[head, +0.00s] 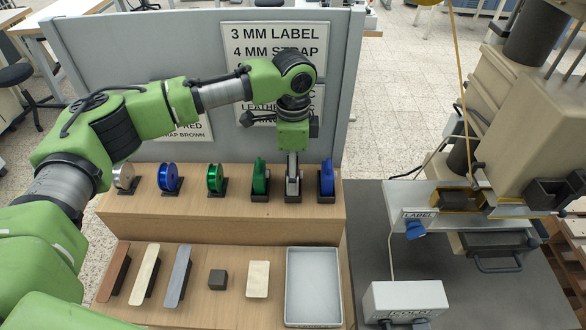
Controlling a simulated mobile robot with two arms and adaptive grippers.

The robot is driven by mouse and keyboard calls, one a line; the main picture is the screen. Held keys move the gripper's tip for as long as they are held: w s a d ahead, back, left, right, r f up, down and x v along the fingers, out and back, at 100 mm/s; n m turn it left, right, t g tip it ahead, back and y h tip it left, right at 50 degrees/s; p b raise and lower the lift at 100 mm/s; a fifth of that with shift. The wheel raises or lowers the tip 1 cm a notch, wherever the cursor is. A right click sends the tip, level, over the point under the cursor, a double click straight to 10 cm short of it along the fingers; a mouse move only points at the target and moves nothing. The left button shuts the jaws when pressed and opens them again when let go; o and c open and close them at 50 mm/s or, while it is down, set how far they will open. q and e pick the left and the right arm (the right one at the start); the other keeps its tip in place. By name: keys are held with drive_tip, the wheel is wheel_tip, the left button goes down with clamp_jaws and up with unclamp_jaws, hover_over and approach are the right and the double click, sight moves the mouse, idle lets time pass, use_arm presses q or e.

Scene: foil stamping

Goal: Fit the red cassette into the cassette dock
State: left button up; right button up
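No red cassette shows clearly. A row on the wooden riser holds a green cassette (260,178), a black stand (293,197) and a blue cassette (326,178). My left gripper (293,178) points down over the middle stand, between the green and blue cassettes. Its grey fingers or a grey part there cover what sits in that stand, and I cannot tell whether they are shut on anything. My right gripper is out of view. At the right is a beige press (525,105) with a LABEL plate and a blue knob; I cannot make out the cassette dock for certain.
Silver, blue and green spools (215,178) stand left on the riser (220,228). Lower are several bars (145,275), a dark cube (217,280), a cream block (258,279) and a grey tray (313,252). A GOLD box (405,299) stands right. A sign panel (130,60) rises behind.

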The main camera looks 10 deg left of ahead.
use_arm(q)
drive_tip(key=shift+r, duration=0.1)
drive_tip(key=shift+r, duration=0.3)
wheel_tip(320, 180, up, 12)
drive_tip(key=b, duration=0.3)
drive_tip(key=shift+f+b, duration=0.25)
drive_tip(key=shift+b, duration=0.1)
drive_tip(key=shift+r, duration=0.1)
